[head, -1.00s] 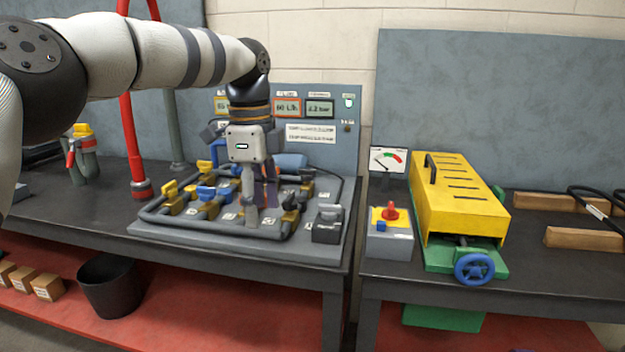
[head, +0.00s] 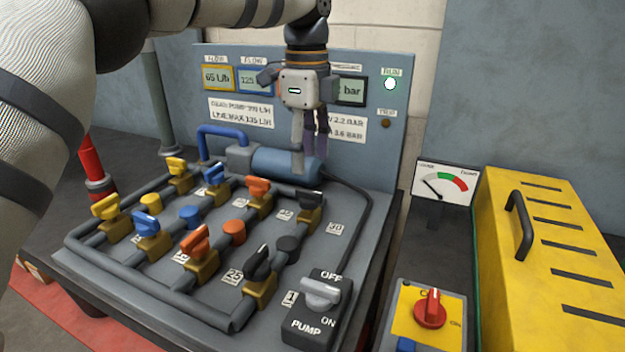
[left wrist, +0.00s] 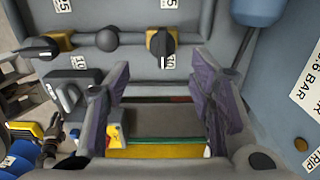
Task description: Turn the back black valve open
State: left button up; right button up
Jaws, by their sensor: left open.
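The back black valve (head: 311,199) has a black handle on a brass body at the far right of the pipe board. In the left wrist view, its handle (left wrist: 161,45) lies across the pipe. The front black valve (head: 258,263) has its handle along the pipe; it also shows in the left wrist view (left wrist: 39,49). My left gripper (head: 309,158) points down, open and empty, raised behind the back black valve, before the display panel. In the left wrist view its spread fingers (left wrist: 160,88) have nothing between them, and the back valve shows above them.
Yellow, blue and orange valves fill the board's left. A blue cylinder (head: 287,166) lies behind the valves, near my fingers. The pump switch (head: 318,293) stands at the front right.

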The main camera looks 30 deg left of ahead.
aim_at(309, 190)
pick_arm(q)
notch_tip(309, 190, down, 8)
jog(key=shift+w+r, duration=0.15)
jog(key=shift+r, duration=0.1)
jog(key=shift+c, duration=0.4)
jog(key=c, duration=1.1)
